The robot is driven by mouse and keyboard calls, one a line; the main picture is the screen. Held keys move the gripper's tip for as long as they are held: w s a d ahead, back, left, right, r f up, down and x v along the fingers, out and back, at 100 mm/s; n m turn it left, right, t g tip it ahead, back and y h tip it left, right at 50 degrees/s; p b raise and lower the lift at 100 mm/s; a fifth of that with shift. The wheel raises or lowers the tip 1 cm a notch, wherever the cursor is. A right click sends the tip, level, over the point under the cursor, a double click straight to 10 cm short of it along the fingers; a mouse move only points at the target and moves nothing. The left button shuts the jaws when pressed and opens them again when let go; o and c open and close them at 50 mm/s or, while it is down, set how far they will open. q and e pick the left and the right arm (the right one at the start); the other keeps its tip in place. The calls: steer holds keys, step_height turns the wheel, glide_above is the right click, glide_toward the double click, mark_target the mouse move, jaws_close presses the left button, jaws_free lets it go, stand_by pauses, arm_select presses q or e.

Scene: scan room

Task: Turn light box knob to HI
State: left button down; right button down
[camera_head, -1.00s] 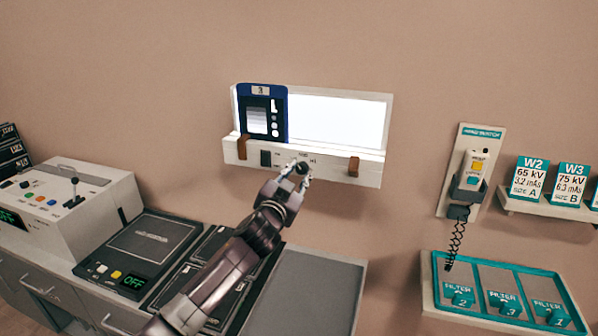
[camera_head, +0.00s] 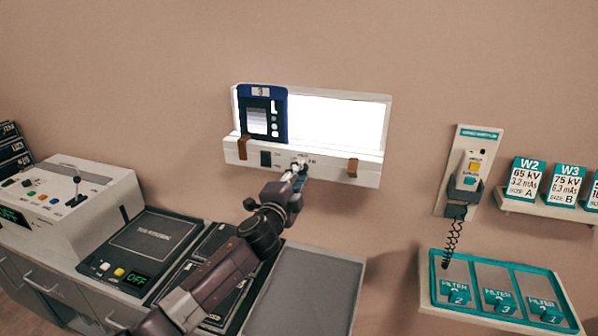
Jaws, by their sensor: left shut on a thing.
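The light box (camera_head: 350,168) is mounted on the wall, and its white panel (camera_head: 345,118) is brightly lit. A dark blue film sheet (camera_head: 262,92) marked 3 stands at its left end. My left gripper (camera_head: 301,168) is at the middle of the box's lower front strip, shut on the light box knob. The fingers mostly hide the knob, so its pointer setting cannot be read. Small lettering beside it is too blurred to read. A dark switch (camera_head: 266,158) is left of the gripper. My right gripper is not in view.
Below are a console (camera_head: 70,195) with a lever, a black unit (camera_head: 150,240) showing OFF, and a grey tabletop (camera_head: 315,290). A hand switch (camera_head: 468,170) and filter tray (camera_head: 430,285) are at right.

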arm_select(q)
steer(key=m+p, duration=0.1)
steer(key=m, duration=0.4)
steer(key=shift+f+m, duration=0.1)
steer(key=shift+m, duration=0.2)
stand_by(0.4)
steer(key=c, duration=1.6)
jaws_free()
steer(key=shift+s, duration=0.1)
steer(key=v, duration=1.2)
